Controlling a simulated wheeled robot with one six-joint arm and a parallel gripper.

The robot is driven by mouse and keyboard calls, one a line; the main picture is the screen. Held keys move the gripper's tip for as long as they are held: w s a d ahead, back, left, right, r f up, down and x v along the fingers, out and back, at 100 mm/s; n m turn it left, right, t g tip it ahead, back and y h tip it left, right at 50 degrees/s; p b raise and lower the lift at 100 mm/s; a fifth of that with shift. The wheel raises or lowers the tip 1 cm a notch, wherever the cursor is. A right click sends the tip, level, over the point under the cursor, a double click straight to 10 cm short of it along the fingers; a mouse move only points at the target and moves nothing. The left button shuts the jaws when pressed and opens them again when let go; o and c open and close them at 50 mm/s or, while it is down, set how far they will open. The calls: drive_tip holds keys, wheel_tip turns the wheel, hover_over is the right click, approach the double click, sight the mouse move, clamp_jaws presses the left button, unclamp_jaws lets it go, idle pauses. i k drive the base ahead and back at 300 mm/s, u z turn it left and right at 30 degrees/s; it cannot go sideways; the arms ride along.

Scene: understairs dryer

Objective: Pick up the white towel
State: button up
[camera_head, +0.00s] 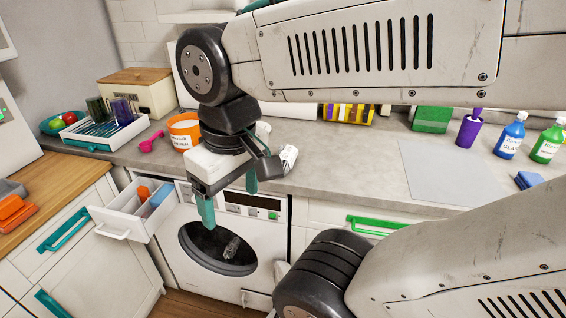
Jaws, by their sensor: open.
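My gripper (228,196) hangs over the front of the white washing machine (265,231), its two teal fingers apart and nothing seen between them. I cannot make out a white towel for certain. A small greyish-white, crumpled-looking thing (231,248) shows at the round dark door of the machine, below my gripper and apart from it; I cannot tell whether it is cloth. Part of the machine's front and lower right is hidden behind my arm and gripper.
An open white drawer (128,222) with small items sticks out left of the machine. A grey mat (440,172) lies bare.

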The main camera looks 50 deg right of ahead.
sight(288, 154)
drive_tip(key=u, duration=0.25)
drive_tip(key=k, duration=1.55)
drive_tip(key=z, duration=1.2)
drive_tip(key=i, duration=0.5)
drive_tip(key=z, duration=0.05)
